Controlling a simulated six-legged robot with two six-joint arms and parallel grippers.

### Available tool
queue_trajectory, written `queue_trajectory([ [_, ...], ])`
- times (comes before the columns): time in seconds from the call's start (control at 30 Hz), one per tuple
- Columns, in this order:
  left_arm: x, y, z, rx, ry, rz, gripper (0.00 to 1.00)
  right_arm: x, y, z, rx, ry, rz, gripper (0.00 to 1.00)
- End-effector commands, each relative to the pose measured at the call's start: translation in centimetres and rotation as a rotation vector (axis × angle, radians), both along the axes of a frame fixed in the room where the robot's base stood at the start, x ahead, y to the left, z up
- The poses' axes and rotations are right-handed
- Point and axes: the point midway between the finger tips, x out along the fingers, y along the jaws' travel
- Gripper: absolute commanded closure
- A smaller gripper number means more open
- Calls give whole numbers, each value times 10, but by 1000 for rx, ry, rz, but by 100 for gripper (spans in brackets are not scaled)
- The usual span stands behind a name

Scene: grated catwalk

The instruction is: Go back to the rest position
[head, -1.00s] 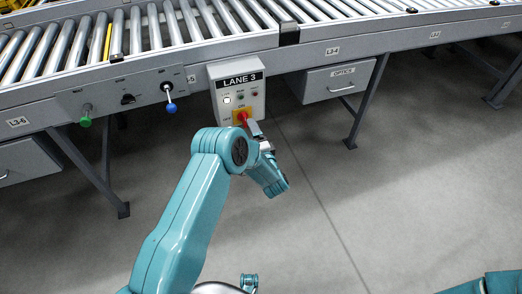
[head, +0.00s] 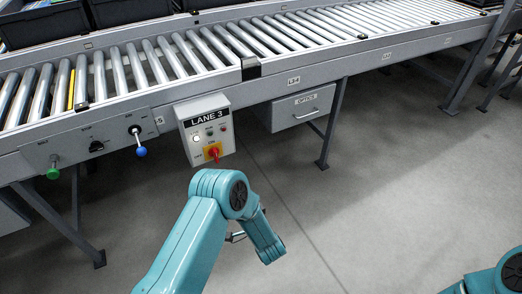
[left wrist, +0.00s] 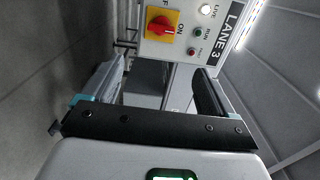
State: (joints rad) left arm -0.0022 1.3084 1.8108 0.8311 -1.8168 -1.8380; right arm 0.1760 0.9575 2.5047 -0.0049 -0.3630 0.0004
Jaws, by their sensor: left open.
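My left arm rises from the bottom of the head view. Its gripper (head: 236,237) is mostly hidden behind the arm there, below and apart from the control box. In the left wrist view the left gripper (left wrist: 158,88) is open, with nothing between its two fingers. Beyond it is the grey LANE 3 box (head: 205,130), with a red rotary knob on a yellow plate (left wrist: 162,27). A white LIVE lamp (left wrist: 206,10) is lit. My right arm (head: 490,282) shows only at the bottom right corner; its gripper is out of view.
A side panel carries a green knob (head: 53,172) and a blue knob (head: 141,152). An OPTICS drawer (head: 302,108) and support legs stand below. The floor (head: 390,190) is clear.

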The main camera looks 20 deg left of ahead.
Motion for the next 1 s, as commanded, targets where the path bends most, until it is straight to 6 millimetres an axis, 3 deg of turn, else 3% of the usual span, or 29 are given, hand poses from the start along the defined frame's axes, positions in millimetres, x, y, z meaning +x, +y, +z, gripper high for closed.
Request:
queue_trajectory([
  [0.17,0,6,1,0,-2,11,13,0,0,0,0,0,0,36],
  [0.3,-6,38,22,-5,-6,38,13,0,0,0,0,0,0,36],
  [0.37,-9,40,12,-111,37,-49,13,0,0,0,0,0,0,36],
  [0.47,-21,18,-23,-454,72,-191,13,0,0,0,0,0,0,36],
  [0.57,-53,-22,-57,-854,138,-246,13,0,0,0,0,0,0,36],
  [0.7,-125,-83,-90,-1364,300,-135,13,0,0,0,0,0,0,36],
  [0.9,-221,-137,-103,-1752,521,225,13,0,0,0,0,0,0,36],
  [1.0,-251,-148,-104,-1841,570,432,13,0,0,0,0,0,0,36],
])
